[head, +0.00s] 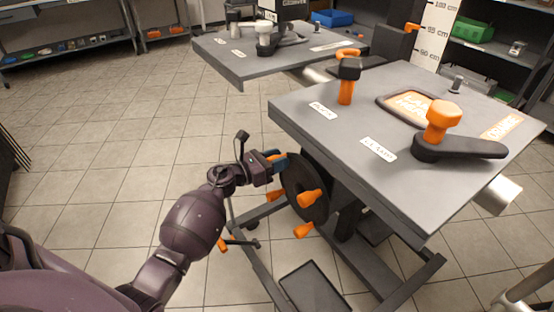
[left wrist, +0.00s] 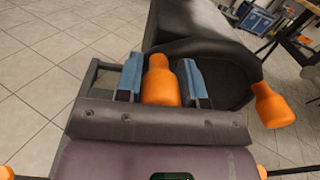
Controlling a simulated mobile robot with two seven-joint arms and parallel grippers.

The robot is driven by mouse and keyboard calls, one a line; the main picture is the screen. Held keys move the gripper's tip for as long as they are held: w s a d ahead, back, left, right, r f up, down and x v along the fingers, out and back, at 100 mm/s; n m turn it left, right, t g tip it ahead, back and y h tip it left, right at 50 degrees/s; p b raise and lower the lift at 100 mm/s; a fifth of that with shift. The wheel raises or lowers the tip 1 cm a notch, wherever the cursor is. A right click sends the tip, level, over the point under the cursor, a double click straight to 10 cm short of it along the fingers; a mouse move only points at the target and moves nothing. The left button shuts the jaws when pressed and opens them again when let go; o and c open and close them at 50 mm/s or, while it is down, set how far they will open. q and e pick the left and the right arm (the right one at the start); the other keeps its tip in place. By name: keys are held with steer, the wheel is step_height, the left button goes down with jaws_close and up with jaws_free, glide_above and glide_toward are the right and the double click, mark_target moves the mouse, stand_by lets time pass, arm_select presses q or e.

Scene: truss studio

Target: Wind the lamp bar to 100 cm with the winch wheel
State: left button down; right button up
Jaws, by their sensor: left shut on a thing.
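The winch wheel (head: 307,190) is a dark disc with several orange handles, on the side of the grey stand below its tabletop. My left gripper (head: 276,160) is at the wheel's upper left edge. In the left wrist view its blue pads (left wrist: 161,84) are shut on either side of one orange handle (left wrist: 160,66), and the dark wheel (left wrist: 210,62) shows behind. A height scale (head: 436,32) with 90, 95 and 100 cm marks stands at the top right. An orange piece (head: 411,27) is beside it; I cannot tell its exact reading. My right gripper is out of view.
The grey tabletop (head: 350,135) carries a black lever with an orange knob (head: 441,118) and an upright orange-stemmed knob (head: 347,82). A second grey table (head: 232,62) stands behind. Shelves line the back. The tiled floor (head: 110,140) to the left is clear.

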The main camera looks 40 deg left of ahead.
arm_select(q)
steer(key=shift+s+d+f, duration=0.1)
steer(key=shift+d, duration=0.15)
steer(key=shift+d+m, duration=0.1)
steer(key=shift+m, duration=0.2)
